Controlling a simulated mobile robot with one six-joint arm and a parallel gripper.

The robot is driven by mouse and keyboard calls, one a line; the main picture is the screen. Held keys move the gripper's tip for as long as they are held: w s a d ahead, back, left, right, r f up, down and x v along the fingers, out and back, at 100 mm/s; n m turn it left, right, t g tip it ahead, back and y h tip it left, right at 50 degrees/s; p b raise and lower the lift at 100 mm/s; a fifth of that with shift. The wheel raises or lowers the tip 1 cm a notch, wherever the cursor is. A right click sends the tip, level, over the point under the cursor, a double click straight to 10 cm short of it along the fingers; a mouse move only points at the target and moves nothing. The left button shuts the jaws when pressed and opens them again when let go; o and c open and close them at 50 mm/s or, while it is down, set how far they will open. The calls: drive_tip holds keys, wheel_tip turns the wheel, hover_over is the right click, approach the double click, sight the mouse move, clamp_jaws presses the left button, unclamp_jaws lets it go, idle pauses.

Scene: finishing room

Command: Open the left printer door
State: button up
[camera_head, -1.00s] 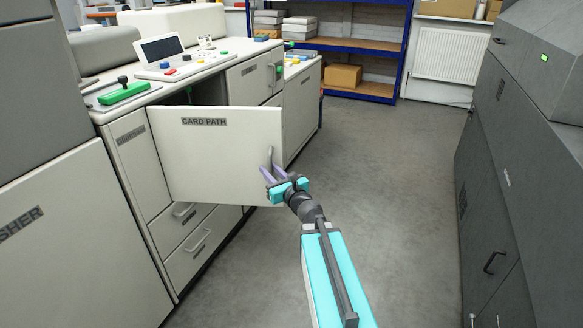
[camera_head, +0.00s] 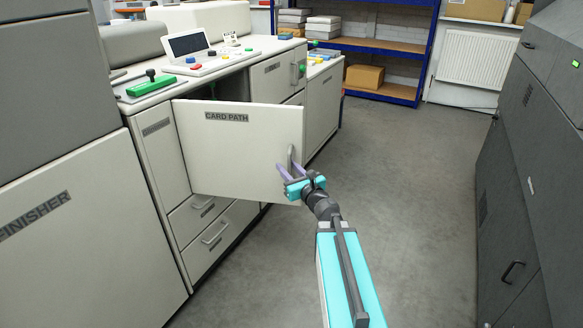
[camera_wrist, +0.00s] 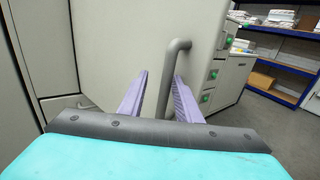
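The printer door (camera_head: 235,150), a cream panel labelled "CARD PATH", stands swung out from the printer (camera_head: 160,165), with a dark gap showing above its top edge. Its grey bar handle (camera_head: 291,158) is near the free edge. My gripper (camera_head: 287,171) is at this handle. In the wrist view the handle (camera_wrist: 168,75) runs down between the two purple fingers of my gripper (camera_wrist: 163,97). The inside of the printer is mostly hidden by the door.
Drawers (camera_head: 215,230) with grey handles sit below the door. A cabinet labelled "FINISHER" (camera_head: 70,240) stands at the left. A dark grey machine (camera_head: 535,180) lines the right side. The grey floor (camera_head: 405,170) between is clear. A blue shelf (camera_head: 375,45) stands at the back.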

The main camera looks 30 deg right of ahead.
drive_tip(key=shift+d, duration=0.1)
drive_tip(key=shift+s, duration=0.1)
drive_tip(key=s+p, duration=0.3)
drive_tip(key=p, duration=0.1)
drive_tip(key=shift+r+p, duration=0.1)
drive_tip(key=shift+p, duration=0.2)
drive_tip(key=shift+s+p, duration=0.25)
drive_tip(key=shift+p, duration=0.95)
drive_tip(key=s+p, duration=0.1)
drive_tip(key=p, duration=0.5)
drive_tip(key=shift+s, duration=0.4)
drive_tip(key=s+p, duration=0.8)
drive_tip(key=p, duration=0.2)
drive_tip(key=shift+s, duration=0.15)
